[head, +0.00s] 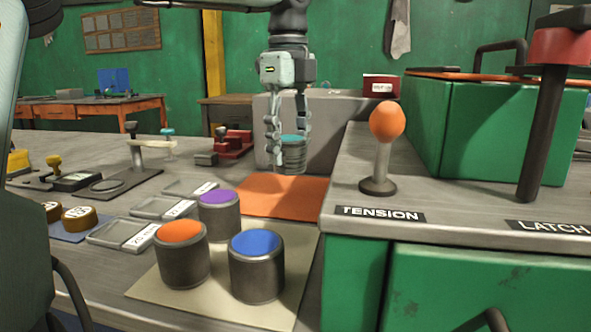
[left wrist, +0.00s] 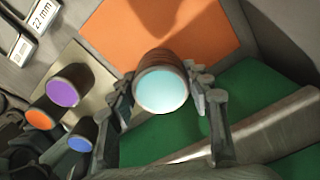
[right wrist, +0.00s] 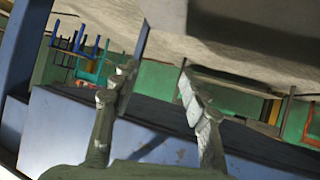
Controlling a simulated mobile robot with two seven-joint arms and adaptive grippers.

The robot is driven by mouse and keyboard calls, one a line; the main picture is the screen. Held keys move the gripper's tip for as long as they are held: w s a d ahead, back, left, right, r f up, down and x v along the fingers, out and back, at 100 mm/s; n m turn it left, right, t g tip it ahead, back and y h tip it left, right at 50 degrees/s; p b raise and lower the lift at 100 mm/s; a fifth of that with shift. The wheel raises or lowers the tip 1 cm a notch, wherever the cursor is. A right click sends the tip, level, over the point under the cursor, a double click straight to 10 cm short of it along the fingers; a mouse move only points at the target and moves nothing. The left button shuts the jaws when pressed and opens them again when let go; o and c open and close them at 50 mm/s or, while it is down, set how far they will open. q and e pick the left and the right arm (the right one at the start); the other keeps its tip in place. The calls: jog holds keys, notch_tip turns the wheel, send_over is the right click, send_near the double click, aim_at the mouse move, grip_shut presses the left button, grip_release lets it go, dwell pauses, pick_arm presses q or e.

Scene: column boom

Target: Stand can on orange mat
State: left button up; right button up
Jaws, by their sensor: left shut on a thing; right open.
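My left gripper (head: 288,140) points down over the bench and is shut on a dark can with a teal top (head: 291,155). In the left wrist view the can's pale teal top (left wrist: 162,90) sits between the fingers. The can looks upright, above or at the far part of the orange mat (head: 262,196); whether it touches the mat I cannot tell. The mat also shows beyond the can in the left wrist view (left wrist: 115,40), with a shadow on it. My right gripper (right wrist: 155,95) is open and empty, away from the bench things.
Cans with purple (head: 219,197), orange (head: 181,232) and blue (head: 256,243) tops stand on a beige mat (head: 293,285) in front. A green cabinet with an orange-knobbed TENSION lever (head: 386,125) rises at the right. A grey block (head: 340,125) stands behind the orange mat.

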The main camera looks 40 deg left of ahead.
aim_at(296, 169)
pick_arm(q)
jog(key=shift+w+a+f, duration=0.1)
jog(key=shift+w+f, duration=0.2)
jog(key=shift+w, duration=0.2)
jog(key=shift+w+a+f, duration=0.1)
jog(key=shift+w+f, duration=0.15)
jog(key=shift+w, duration=0.25)
jog(key=shift+w+f, duration=0.1)
jog(key=shift+f, duration=0.2)
notch_tip(296, 169, down, 3)
jog(key=shift+f, duration=0.2)
pick_arm(e)
jog(key=shift+w+a+r+t+y, duration=0.3)
jog(key=shift+w+a+r+t, duration=0.1)
jog(key=shift+a+r+t, duration=0.25)
pick_arm(q)
jog(key=shift+f, duration=0.1)
jog(key=o, duration=1.4)
pick_arm(e)
jog(key=shift+w+r, duration=0.1)
jog(key=shift+r, duration=0.1)
